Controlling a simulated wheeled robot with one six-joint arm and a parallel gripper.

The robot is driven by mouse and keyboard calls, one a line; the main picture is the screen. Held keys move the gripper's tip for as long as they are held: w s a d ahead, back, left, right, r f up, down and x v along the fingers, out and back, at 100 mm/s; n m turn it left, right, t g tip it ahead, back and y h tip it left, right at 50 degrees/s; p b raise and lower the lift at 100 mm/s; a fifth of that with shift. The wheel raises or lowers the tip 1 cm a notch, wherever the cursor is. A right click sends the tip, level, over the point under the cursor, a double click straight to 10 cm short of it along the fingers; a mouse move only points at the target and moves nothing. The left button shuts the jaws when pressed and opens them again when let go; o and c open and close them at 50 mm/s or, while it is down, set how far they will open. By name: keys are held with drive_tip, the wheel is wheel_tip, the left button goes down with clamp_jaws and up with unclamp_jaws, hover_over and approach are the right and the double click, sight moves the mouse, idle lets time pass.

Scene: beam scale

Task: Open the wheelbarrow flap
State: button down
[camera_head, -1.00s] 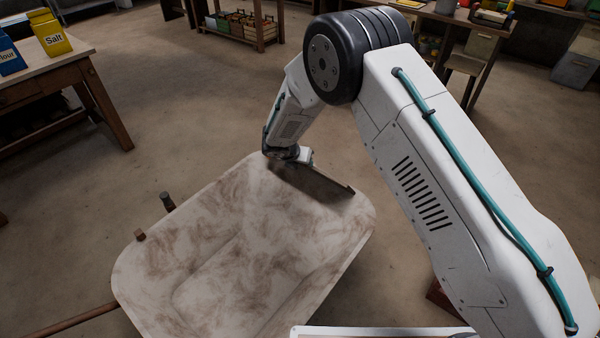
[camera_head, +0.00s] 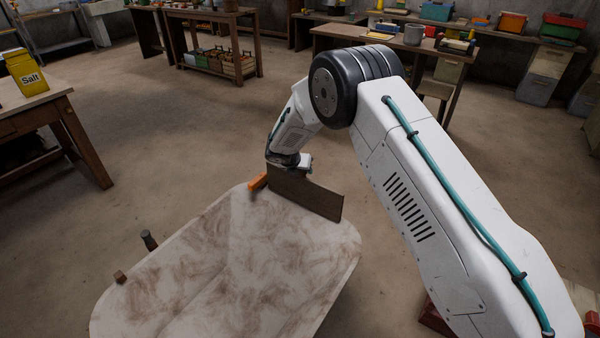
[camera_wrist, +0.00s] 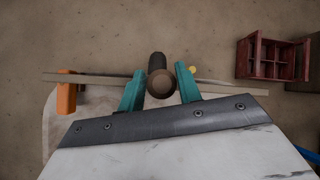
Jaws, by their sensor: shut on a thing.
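The wheelbarrow's stained white tray (camera_head: 225,265) fills the lower left of the head view. The flap (camera_head: 318,195), a dark brown board, stands at the tray's far end, seen face-on; in the wrist view it shows as a thin edge (camera_wrist: 222,87). An orange piece (camera_head: 257,182) is beside its left end and also in the wrist view (camera_wrist: 66,96). My gripper (camera_wrist: 161,72) has its teal fingers on either side of a dark round knob (camera_wrist: 159,82) and is shut on it. The fingers are hidden in the head view.
Two short pegs (camera_head: 148,239) stick up at the tray's left side. A red compartment crate (camera_wrist: 270,57) is on the floor to the right in the wrist view. A table with a yellow salt box (camera_head: 27,73) is at left. The floor beyond the tray is clear.

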drive_tip(key=shift+s+d+f, duration=0.1)
drive_tip(key=shift+d+f, duration=0.2)
drive_tip(key=shift+d, duration=0.1)
drive_tip(key=c, duration=1.2)
unclamp_jaws()
drive_tip(key=shift+c, duration=0.2)
drive_tip(key=shift+s+a, duration=0.1)
drive_tip(key=shift+a, duration=0.2)
drive_tip(key=v, duration=0.8)
drive_tip(key=shift+w+r, duration=0.15)
drive_tip(key=shift+w, duration=0.1)
drive_tip(key=shift+d, duration=0.1)
